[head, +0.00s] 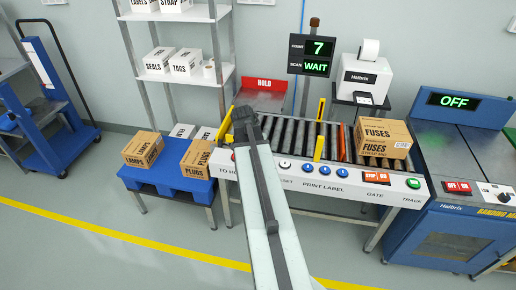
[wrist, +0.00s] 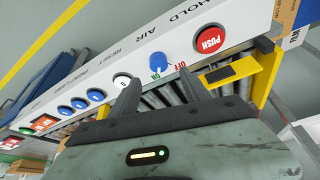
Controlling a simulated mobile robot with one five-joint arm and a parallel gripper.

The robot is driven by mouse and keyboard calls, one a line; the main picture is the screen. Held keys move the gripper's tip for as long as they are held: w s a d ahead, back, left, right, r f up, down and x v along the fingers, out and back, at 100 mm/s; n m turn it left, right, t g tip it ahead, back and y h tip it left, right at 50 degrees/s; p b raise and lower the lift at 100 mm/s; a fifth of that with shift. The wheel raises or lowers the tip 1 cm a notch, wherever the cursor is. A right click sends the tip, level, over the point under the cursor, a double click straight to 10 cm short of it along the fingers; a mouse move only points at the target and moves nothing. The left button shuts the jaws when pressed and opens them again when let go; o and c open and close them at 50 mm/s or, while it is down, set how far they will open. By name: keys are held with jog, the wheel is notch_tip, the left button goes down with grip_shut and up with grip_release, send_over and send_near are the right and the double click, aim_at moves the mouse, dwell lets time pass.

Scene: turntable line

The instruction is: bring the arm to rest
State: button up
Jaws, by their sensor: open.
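My arm (head: 272,205) reaches up from the bottom of the head view over the control panel's front. My gripper (head: 244,112) is over the left end of the roller conveyor. In the wrist view my gripper (wrist: 160,88) is open, its two dark fingers apart with nothing between them. Beyond the fingertips are a blue ON/OFF knob (wrist: 157,58) and a red PUSH button (wrist: 210,38) on the white panel. Whether the fingers touch anything is unclear.
A FUSES box (head: 382,138) sits on the conveyor's right part (head: 347,157). LAMPS (head: 142,149) and PLUGS (head: 196,158) boxes stand on a blue table (head: 170,184). The counter display (head: 312,54) reads 7 and WAIT. The right-hand machine's sign (head: 453,101) reads OFF. Floor in front is clear.

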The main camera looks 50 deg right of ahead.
jog(key=shift+f, duration=0.1)
jog(key=w+a+n+p, duration=0.1)
jog(key=w+a, duration=0.2)
jog(key=a, duration=0.4)
jog(key=w+a+r+n+t+y, duration=0.1)
jog(key=w+a+n, duration=0.15)
jog(key=a, duration=0.45)
jog(key=w+a+n+p, duration=0.1)
jog(key=w+a, duration=0.3)
jog(key=a, duration=0.2)
jog(key=s+a+n+g+y, duration=0.1)
jog(key=s+a+n, duration=0.2)
jog(key=a, duration=0.8)
jog(key=s+a+n+g+y, duration=0.1)
jog(key=s+a+n+y, duration=0.1)
jog(key=a+n, duration=0.5)
jog(key=s+a, duration=0.1)
jog(key=a, duration=0.3)
jog(key=shift+s+a+f, duration=0.15)
jog(key=shift+s+a, duration=0.1)
jog(key=shift+a, duration=0.1)
jog(key=shift+c, duration=0.3)
